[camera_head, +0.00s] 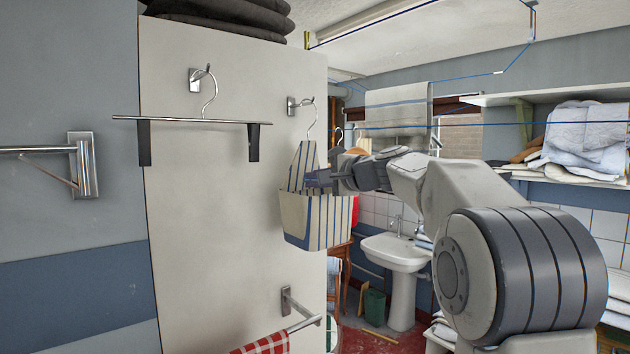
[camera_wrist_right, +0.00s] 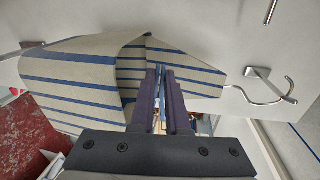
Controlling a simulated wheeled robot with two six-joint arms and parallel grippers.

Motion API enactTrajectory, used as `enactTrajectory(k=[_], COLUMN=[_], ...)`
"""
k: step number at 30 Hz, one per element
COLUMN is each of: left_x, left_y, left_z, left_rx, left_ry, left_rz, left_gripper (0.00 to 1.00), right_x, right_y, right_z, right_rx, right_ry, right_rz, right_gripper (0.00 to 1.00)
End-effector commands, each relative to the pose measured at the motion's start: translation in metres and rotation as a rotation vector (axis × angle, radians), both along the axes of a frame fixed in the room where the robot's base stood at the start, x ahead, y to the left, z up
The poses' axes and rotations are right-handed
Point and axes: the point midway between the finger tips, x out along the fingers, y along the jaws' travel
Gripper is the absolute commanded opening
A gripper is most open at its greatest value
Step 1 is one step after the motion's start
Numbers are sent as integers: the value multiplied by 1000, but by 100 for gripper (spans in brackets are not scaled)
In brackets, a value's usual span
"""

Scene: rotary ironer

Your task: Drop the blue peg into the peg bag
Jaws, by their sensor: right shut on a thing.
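The peg bag (camera_head: 314,222) is off-white with blue stripes and hangs from a hook on the white panel. It also fills the upper left of the right wrist view (camera_wrist_right: 65,88), where its opening shows a shaded striped inside. My right gripper (camera_head: 318,179) is at the bag's opening, in front of its upper part. In the right wrist view its dark fingers (camera_wrist_right: 162,74) are shut on the thin blue peg (camera_wrist_right: 162,92), mostly hidden between them. How deep the tips reach into the bag I cannot tell. My left gripper is not in view.
A clip hanger (camera_head: 190,121) hangs on the panel to the left. A rail (camera_head: 304,322) with a red checked cloth (camera_head: 262,345) sits below. A white washbasin (camera_head: 396,252) stands behind, and a shelf with folded cloths (camera_head: 588,140) is at the right.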

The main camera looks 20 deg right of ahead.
Motion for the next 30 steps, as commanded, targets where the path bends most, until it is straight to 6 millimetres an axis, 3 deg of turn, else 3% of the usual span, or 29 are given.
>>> enactTrajectory(k=[8, 9, 11, 17, 19, 20, 30], left_x=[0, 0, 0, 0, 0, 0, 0], left_y=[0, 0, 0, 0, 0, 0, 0], left_z=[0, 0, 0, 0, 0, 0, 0], left_rx=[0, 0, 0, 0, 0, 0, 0], left_ry=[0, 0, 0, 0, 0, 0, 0], left_rz=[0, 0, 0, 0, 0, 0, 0], left_gripper=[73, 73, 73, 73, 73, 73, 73], right_x=[0, 0, 0, 0, 0, 0, 0], right_y=[0, 0, 0, 0, 0, 0, 0], right_z=[0, 0, 0, 0, 0, 0, -4], right_rx=[0, 0, 0, 0, 0, 0, 0], right_ry=[0, 0, 0, 0, 1, 1, 9], right_rz=[0, 0, 0, 0, 0, 0, 1], right_gripper=[0, 25, 48, 48, 74, 78, 78])
